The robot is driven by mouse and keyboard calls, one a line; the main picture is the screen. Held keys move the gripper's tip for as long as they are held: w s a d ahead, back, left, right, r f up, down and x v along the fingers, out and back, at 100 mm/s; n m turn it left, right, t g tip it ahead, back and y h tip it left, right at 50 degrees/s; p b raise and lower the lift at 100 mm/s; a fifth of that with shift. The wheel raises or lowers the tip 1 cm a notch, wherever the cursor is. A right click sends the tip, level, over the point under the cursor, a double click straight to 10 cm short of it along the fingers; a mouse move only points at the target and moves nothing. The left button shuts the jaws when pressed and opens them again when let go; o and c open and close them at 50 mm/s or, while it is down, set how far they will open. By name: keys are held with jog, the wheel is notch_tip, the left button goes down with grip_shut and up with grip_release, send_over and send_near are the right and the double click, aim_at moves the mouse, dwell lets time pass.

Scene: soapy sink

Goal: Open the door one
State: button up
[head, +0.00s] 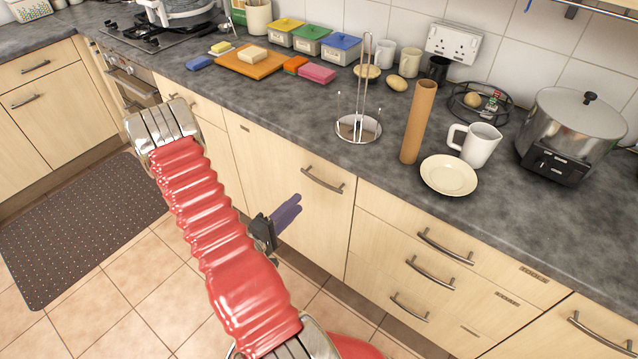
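A pale wood cabinet door (282,170) with a curved metal handle (322,180) stands shut under the worktop, in the middle of the head view. No label shows which front is door one. My gripper (291,209), black with purple fingers, is in front of this door, below and left of its handle. It looks apart from the handle. The fingers overlap in this view, so I cannot tell whether they are open. No object shows between them. My red ribbed arm hides part of the cabinets to the left.
A drawer stack (440,265) with several handles is right of the door. The worktop (275,110) holds a cardboard tube (419,120), a plate (449,175), a white mug (474,145) and a pot (570,128). A dark mat (80,225) lies on the tiled floor.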

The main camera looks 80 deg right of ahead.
aim_at(319, 183)
jog(key=shift+x, duration=6.3)
jog(key=shift+c, duration=0.3)
grip_shut()
jog(key=shift+s+a+f, duration=0.1)
jog(key=shift+a, duration=0.15)
jog(key=shift+d, duration=0.1)
